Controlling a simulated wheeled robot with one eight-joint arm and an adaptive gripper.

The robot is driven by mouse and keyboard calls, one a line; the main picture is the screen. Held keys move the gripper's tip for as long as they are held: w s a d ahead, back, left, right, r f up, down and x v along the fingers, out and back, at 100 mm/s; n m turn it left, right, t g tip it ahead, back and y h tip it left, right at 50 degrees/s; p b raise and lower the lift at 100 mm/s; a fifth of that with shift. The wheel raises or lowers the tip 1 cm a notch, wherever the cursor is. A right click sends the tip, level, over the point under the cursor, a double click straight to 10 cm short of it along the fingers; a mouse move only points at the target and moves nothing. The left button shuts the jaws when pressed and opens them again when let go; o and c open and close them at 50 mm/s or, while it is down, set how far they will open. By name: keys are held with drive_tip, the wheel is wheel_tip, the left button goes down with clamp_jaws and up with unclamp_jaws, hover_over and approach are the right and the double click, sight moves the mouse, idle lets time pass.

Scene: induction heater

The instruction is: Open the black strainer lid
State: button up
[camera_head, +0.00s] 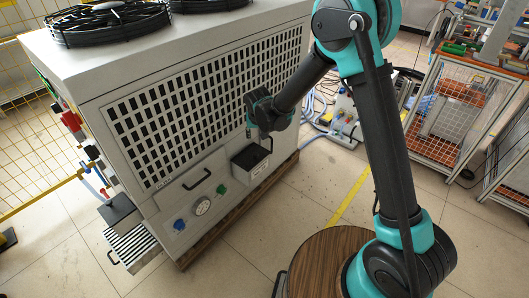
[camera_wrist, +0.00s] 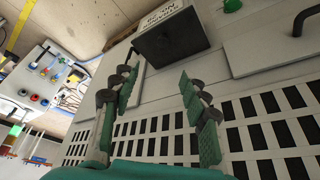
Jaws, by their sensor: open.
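A black lid (camera_head: 250,157) covers the top of a small white box that sticks out from the front of the large white machine. It looks shut. The same black lid shows in the wrist view (camera_wrist: 172,38), beyond my fingertips and near the top edge, with a printed white label on the box that I cannot read fully. My gripper (camera_wrist: 157,80) is open and empty, its two fingers apart over the machine's front. In the head view my gripper (camera_head: 260,128) hangs just above the lid, in front of the grille, with no clear contact.
The white machine (camera_head: 75,72) carries a slotted grille. A black handle (camera_head: 197,182), a gauge (camera_head: 202,207) and green and blue knobs sit left of the box. Another black lid-like part (camera_head: 116,211) is at the machine's left corner. A wooden round top (camera_head: 318,262) is nearby.

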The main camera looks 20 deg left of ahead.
sight(255, 154)
drive_tip(key=x, duration=1.8)
drive_tip(key=shift+a, duration=0.4)
drive_tip(key=shift+c, duration=0.4)
clamp_jaws()
